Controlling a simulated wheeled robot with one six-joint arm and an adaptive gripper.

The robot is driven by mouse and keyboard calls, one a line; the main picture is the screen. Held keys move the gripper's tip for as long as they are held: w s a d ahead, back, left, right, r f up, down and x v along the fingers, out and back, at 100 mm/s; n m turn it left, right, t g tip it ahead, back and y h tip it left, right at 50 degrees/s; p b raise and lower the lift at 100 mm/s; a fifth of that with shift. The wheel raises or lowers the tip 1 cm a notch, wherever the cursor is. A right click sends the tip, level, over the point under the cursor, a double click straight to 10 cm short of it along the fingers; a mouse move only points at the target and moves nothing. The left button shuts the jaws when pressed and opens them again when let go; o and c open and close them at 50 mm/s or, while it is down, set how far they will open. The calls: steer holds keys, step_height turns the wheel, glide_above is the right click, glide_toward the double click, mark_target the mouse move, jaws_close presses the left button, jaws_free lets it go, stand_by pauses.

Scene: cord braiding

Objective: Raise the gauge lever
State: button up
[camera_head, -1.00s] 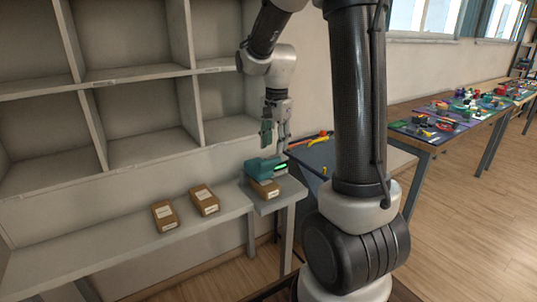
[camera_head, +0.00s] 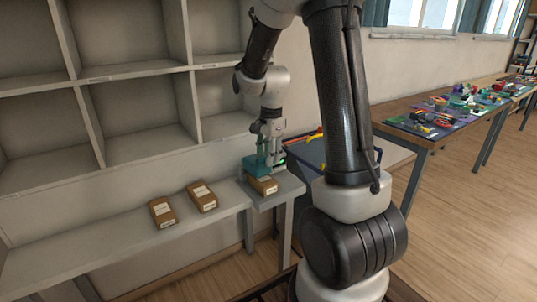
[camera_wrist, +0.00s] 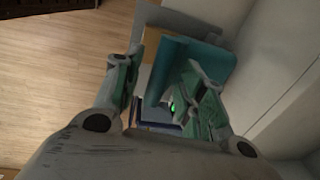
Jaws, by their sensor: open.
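The gauge (camera_head: 250,164) is a teal device on the small bench section below the shelves. In the wrist view its teal body (camera_wrist: 214,62) lies ahead of and between my fingers, with a small green light near the right finger. My gripper (camera_head: 271,160) is down at the gauge, fingers pointing downward. In the wrist view my gripper (camera_wrist: 162,84) is open, one green-padded finger on each side. I cannot pick out the lever; the fingers hide much of the gauge. I cannot tell whether a finger touches it.
A brown box (camera_head: 263,186) sits at the front of the gauge. Two more brown boxes, a left one (camera_head: 162,212) and a right one (camera_head: 202,197), lie on the bench (camera_head: 120,236). Empty shelves (camera_head: 150,146) stand behind. A table (camera_head: 425,141) with colourful items is at the right.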

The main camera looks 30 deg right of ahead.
steer(key=shift+c, duration=0.5)
jaws_close()
steer(key=shift+w+r, duration=0.55)
steer(key=shift+r, duration=0.05)
steer(key=w+r, duration=0.4)
steer(key=w, duration=0.8)
steer(key=shift+w+a, duration=0.25)
steer(key=shift+w, duration=0.05)
